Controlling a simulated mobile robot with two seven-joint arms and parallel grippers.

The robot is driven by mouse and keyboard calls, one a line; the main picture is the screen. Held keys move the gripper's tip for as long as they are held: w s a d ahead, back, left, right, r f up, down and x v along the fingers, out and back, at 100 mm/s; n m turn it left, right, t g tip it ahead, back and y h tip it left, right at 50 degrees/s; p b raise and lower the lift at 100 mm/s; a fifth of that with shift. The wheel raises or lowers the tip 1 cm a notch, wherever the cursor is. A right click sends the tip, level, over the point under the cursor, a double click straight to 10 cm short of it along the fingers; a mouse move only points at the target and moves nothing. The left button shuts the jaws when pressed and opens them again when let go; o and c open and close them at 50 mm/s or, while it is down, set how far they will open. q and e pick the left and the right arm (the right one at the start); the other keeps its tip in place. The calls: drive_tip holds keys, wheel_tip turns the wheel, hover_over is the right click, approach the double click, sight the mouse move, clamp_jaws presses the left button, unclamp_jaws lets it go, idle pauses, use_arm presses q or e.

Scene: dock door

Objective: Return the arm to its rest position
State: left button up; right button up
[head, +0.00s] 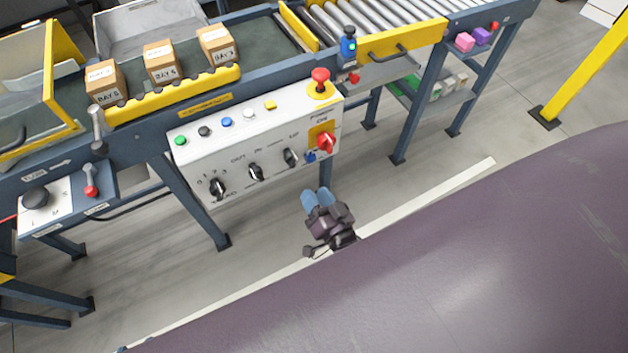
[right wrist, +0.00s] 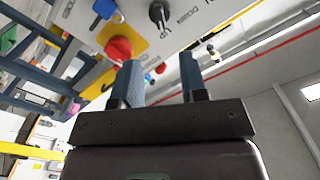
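My right gripper (head: 318,198) is in front of and below the white control panel (head: 250,140), over the grey floor in the head view. Its blue fingertips stand apart with nothing between them. In the right wrist view the two fingers of the right gripper (right wrist: 160,82) are spread, with a clear gap. The panel's red rotary switch (head: 326,142) is above the gripper in the head view. It shows large as a red knob (right wrist: 119,50) beyond the fingers in the wrist view, apart from them. My left gripper is not in view.
The panel carries a red mushroom button (head: 320,78) and several knobs. A blue padlock (right wrist: 108,10) hangs close by. The conveyor (head: 140,120) holds three boxes (head: 162,62). A lever box (head: 60,203) is at left. A yellow post (head: 580,70) stands at right. Floor below the panel is clear.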

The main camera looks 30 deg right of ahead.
use_arm(q)
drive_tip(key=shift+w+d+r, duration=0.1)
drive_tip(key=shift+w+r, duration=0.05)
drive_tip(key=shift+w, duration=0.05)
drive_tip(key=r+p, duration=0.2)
drive_tip(key=p, duration=0.1)
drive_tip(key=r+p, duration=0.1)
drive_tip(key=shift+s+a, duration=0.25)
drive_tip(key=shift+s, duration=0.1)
use_arm(e)
drive_tip(key=s+d+r+n+g, duration=0.2)
drive_tip(key=s+d+n+g, duration=0.1)
drive_tip(key=s+d, duration=0.2)
drive_tip(key=s+d+r+n+g, duration=0.3)
drive_tip(key=s+d+n+g, duration=0.1)
drive_tip(key=s, duration=0.6)
drive_tip(key=shift+s+d+r+h, duration=0.2)
drive_tip(key=shift+d+r+h, duration=0.1)
drive_tip(key=shift+d+r, duration=0.1)
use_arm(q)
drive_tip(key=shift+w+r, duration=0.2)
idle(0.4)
